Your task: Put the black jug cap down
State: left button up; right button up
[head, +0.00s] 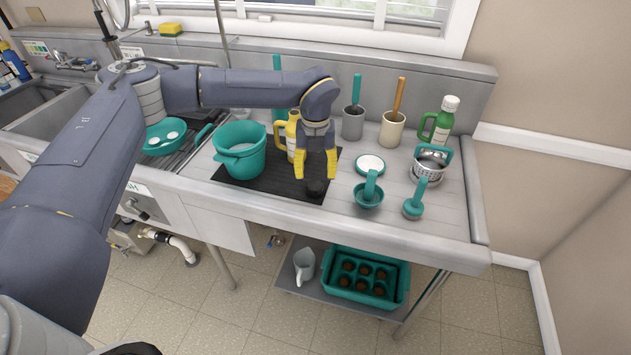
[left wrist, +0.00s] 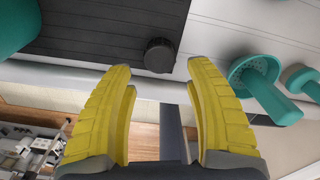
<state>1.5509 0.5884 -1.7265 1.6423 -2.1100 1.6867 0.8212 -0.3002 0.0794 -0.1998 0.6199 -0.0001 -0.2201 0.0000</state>
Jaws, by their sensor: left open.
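The black jug cap (head: 317,188) rests on the right end of the dark ribbed mat (head: 272,183) on the counter. It also shows in the left wrist view (left wrist: 160,55), lying beyond the fingertips. My left gripper (head: 315,178) has yellow fingers and points down over the mat at the cap. In the left wrist view (left wrist: 160,70) its fingers are spread apart with nothing between them, and the cap appears clear of both. A yellow-handled jug (head: 292,128) stands behind the gripper, partly hidden by it. My right gripper does not show.
A teal pot (head: 240,150) stands at the mat's left. A teal strainer cup (head: 369,198), a teal-handled tool (head: 413,207) and a white-topped round dish (head: 370,164) lie to the right.

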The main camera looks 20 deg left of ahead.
aim_at(316, 184)
pick_arm(q)
jog(key=shift+r, duration=2.6)
